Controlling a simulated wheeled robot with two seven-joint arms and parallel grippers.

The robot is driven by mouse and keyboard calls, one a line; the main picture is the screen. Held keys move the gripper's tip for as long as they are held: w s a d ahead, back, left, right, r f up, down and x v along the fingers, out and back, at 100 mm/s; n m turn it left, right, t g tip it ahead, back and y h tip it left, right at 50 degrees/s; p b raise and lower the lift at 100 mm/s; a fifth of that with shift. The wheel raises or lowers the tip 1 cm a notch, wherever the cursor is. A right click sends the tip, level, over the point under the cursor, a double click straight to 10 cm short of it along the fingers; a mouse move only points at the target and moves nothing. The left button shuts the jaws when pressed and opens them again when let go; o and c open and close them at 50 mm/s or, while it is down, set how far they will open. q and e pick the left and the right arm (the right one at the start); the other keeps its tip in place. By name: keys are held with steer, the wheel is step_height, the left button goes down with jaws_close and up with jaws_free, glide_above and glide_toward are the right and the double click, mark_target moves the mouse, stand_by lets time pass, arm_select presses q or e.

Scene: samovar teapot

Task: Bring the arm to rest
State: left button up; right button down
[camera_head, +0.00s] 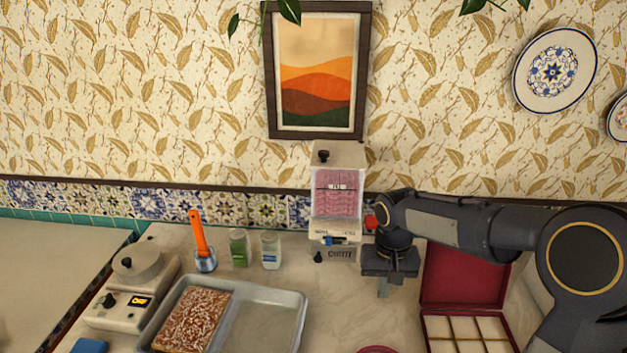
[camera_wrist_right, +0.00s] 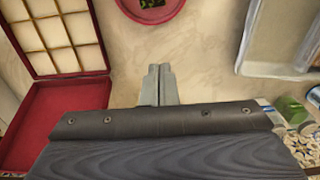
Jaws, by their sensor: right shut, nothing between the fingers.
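My right arm comes in from the right in the head view. My right gripper (camera_head: 384,288) points down over the counter, just right of the small dispenser and left of the open red box. In the right wrist view its fingers (camera_wrist_right: 158,72) are together with nothing between them, above bare counter. My left gripper is not in view.
Around it are a dispenser (camera_head: 338,240) with pink contents, an open red box (camera_head: 462,275) with pale compartments, and a red round dish (camera_wrist_right: 152,12). A metal tray (camera_head: 290,325) holds a sprinkled brown slab. Jars, an orange-handled tool and a white appliance (camera_head: 115,312) stand left.

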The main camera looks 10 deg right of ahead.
steer(key=s+a+r+t+y, duration=0.1)
steer(key=s+t, duration=0.1)
steer(key=s, duration=0.5)
steer(key=s+a+t+y+b, duration=0.1)
steer(key=s, duration=0.7)
steer(key=s+a+r+n+t+y+b, duration=0.1)
steer(key=s+t, duration=0.1)
steer(key=s, duration=0.5)
steer(key=shift+s+r+t+y, duration=0.25)
steer(key=shift+r+t+y, duration=0.05)
steer(key=shift+r+y, duration=0.1)
